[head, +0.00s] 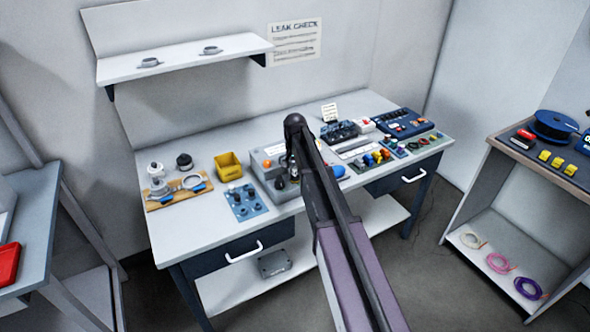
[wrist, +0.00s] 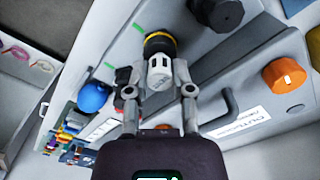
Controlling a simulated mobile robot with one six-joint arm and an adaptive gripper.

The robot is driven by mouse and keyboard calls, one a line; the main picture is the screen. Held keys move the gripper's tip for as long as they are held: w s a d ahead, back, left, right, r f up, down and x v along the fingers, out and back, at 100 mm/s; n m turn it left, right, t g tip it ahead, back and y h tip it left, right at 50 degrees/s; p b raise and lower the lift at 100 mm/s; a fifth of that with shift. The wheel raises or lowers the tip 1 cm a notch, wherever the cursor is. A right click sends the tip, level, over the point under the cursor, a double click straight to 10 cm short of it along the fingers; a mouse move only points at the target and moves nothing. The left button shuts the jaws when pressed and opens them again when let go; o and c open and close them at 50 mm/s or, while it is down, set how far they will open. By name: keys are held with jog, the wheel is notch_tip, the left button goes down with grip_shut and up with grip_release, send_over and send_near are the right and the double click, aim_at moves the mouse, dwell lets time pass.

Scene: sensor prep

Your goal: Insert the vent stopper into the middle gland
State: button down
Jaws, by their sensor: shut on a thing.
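My gripper (wrist: 158,84) is shut on a white ribbed stopper, the vent stopper (wrist: 159,73), held between both fingertips. A black ring with a yellow band (wrist: 160,43) shows at the stopper's far end, against the grey box (wrist: 205,62). I cannot tell whether this ring is the middle gland or part of the stopper, or whether the stopper is inside anything. A black round fitting (wrist: 229,14) and an orange knob (wrist: 284,75) are to the right, and a blue ball-shaped part (wrist: 93,96) is to the left. In the head view my arm hides the stopper and part of the grey box (head: 258,170).
On the bench, a yellow bin (head: 228,166), a blue mat with small parts (head: 245,202) and a wooden board with metal fittings (head: 176,202) stand left of the box. Coloured parts (head: 378,157) and a blue case (head: 402,122) crowd the right. The front left bench top is clear.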

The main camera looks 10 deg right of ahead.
jog(key=shift+f+b, duration=0.55)
dwell(0.7)
jog(key=shift+c, duration=2.1)
grip_release()
jog(key=shift+r, duration=0.15)
jog(key=shift+r+p, duration=3.4)
jog(key=shift+p, duration=0.15)
jog(key=shift+s, duration=0.15)
jog(key=s+n, duration=0.5)
jog(key=s, duration=2.4)
jog(key=shift+w, duration=0.1)
